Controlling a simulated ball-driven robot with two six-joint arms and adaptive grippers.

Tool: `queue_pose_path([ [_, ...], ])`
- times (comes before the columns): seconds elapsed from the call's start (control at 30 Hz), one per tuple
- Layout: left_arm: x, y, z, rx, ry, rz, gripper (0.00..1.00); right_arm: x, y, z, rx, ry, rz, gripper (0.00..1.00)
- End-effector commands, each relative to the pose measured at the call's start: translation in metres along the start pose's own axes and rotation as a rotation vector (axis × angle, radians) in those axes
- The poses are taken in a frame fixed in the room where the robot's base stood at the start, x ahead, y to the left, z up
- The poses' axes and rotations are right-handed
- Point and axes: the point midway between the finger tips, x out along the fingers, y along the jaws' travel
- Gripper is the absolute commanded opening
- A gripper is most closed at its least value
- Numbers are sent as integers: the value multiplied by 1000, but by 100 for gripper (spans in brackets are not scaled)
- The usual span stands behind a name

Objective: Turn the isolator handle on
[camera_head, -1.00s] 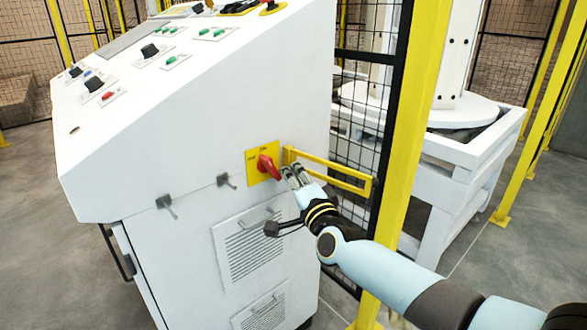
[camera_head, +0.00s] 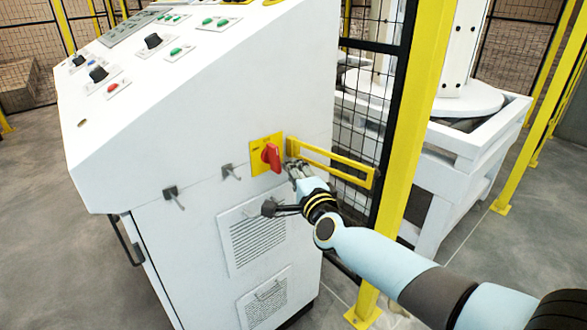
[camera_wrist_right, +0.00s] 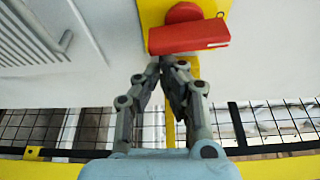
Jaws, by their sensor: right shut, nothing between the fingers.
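The red isolator handle (camera_head: 271,157) sits on a yellow plate (camera_head: 259,160) on the side of the white control cabinet (camera_head: 215,110). In the right wrist view the red handle (camera_wrist_right: 188,37) lies crosswise, nearly level, on the yellow plate (camera_wrist_right: 157,10). My right gripper (camera_head: 290,166) is just to the right of the handle in the head view. In the wrist view its fingertips (camera_wrist_right: 168,62) are together just below the handle's edge, with nothing between them. Whether they touch the handle I cannot tell. My left gripper is not in view.
A yellow bracket (camera_head: 335,165) juts out right of the handle, close to my right gripper. A yellow post (camera_head: 407,130) and black mesh fence (camera_head: 360,120) stand to the right. Small latches (camera_head: 231,172) and a vent (camera_head: 258,238) are on the cabinet.

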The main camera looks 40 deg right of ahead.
Motion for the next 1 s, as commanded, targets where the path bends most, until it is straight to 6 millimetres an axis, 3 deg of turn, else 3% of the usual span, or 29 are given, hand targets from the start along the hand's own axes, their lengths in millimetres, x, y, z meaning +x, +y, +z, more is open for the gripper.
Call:
queue_pose_path([
  [0.57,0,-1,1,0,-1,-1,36,-3,0,0,6,0,1,0],
  [0.77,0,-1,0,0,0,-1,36,-33,1,0,6,0,3,0],
  [1.0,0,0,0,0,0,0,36,-87,1,0,6,0,4,0],
])
